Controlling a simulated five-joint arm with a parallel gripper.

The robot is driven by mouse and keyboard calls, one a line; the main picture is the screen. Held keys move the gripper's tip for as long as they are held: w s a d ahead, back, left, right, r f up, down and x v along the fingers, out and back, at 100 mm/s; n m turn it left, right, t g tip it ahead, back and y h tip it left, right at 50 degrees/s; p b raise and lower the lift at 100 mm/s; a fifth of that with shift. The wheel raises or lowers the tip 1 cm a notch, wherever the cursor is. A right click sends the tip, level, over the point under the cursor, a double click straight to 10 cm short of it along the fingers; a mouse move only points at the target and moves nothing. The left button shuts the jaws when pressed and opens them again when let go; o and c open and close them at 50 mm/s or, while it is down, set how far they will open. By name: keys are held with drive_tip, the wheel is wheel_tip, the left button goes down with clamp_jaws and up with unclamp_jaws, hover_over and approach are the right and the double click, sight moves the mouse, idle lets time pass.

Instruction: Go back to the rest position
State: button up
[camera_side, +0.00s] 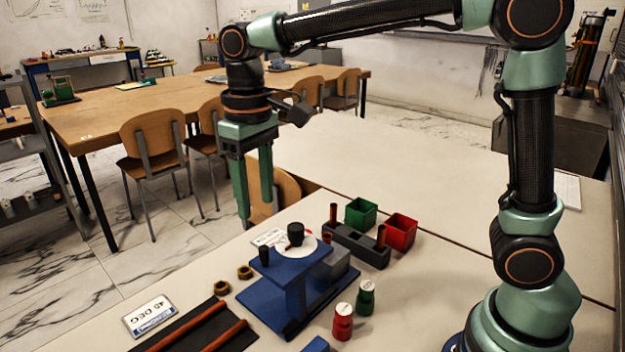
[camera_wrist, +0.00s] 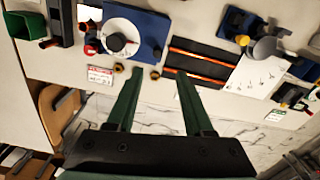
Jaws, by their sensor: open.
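My gripper (camera_side: 255,205) hangs pointing down at the near edge of the bench, left of and higher than the blue gauge rig. Its two green fingers are apart with nothing between them; they also show in the wrist view (camera_wrist: 160,72). The blue gauge rig (camera_side: 318,296) stands on the bench with a white dial (camera_side: 283,250) and a black knob (camera_side: 296,233) on top. In the wrist view the rig's blue plate (camera_wrist: 150,32) lies beyond the fingertips, apart from them.
Two brass nuts (camera_side: 222,287) lie left of the rig. A black tray with orange rods (camera_side: 205,330) and a "45 DEG" card (camera_side: 150,316) are in front. Red (camera_side: 343,322) and green (camera_side: 365,298) bottles, a green bin (camera_side: 361,213) and a red bin (camera_side: 400,233) stand nearby. Chairs (camera_side: 153,143) stand beyond.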

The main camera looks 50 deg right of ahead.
drive_tip(key=shift+r, duration=0.45)
drive_tip(key=s+d+f+m+t, duration=0.1)
drive_tip(key=s+d+t, duration=0.1)
drive_tip(key=s+d, duration=0.2)
drive_tip(key=s+d+f+t, duration=0.1)
drive_tip(key=s+d+t, duration=0.2)
drive_tip(key=d, duration=0.6)
drive_tip(key=shift+s+d+m+t, duration=0.3)
drive_tip(key=shift+s+d+m, duration=0.1)
drive_tip(key=shift+s, duration=0.85)
